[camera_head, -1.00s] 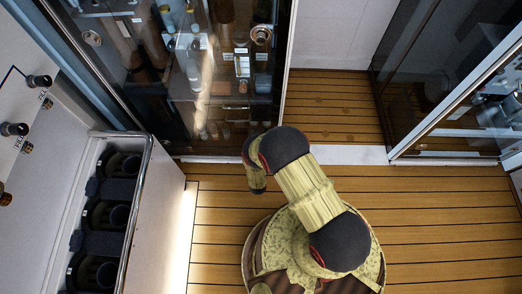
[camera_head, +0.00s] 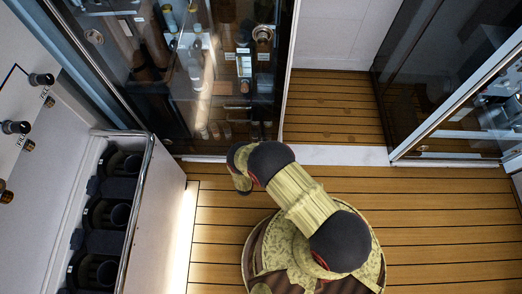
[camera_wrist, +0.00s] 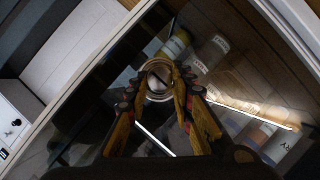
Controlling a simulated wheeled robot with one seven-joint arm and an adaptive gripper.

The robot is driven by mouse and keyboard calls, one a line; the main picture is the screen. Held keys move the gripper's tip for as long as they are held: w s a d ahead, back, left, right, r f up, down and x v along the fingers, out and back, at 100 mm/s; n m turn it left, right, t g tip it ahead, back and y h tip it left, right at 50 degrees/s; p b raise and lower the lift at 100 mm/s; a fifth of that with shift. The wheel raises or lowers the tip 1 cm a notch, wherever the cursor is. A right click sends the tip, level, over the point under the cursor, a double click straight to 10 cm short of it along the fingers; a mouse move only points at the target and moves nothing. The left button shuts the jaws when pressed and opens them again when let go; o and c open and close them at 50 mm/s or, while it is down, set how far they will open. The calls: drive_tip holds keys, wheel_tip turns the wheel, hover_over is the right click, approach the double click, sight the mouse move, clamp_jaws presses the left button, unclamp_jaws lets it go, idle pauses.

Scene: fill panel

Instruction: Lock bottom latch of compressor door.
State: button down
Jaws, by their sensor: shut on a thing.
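The compressor door is a dark glass panel (camera_head: 215,85) in a metal frame, standing in front of my base. In the wrist view its glass (camera_wrist: 100,95) fills the middle. A round metal latch with a pale ring (camera_wrist: 158,84) sits on this glass. My gripper (camera_wrist: 158,71) has its two yellow and dark fingers on either side of the latch, closed on it. The latch's exact turn is hard to read. In the head view my gripper and this latch are hidden behind my arm.
Another round metal latch (camera_head: 262,33) shows higher on the glass. Bottles and fittings stand behind the door. An open bin rack (camera_head: 140,165) with dark holders is at the left. A second glass door (camera_head: 455,90) stands at the right. Wooden floor (camera_head: 440,215) is clear around my base.

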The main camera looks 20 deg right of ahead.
idle(0.4)
drive_tip(key=c, duration=1.5)
unclamp_jaws()
drive_tip(key=shift+c, duration=0.2)
drive_tip(key=shift+a, duration=0.1)
drive_tip(key=v, duration=1.2)
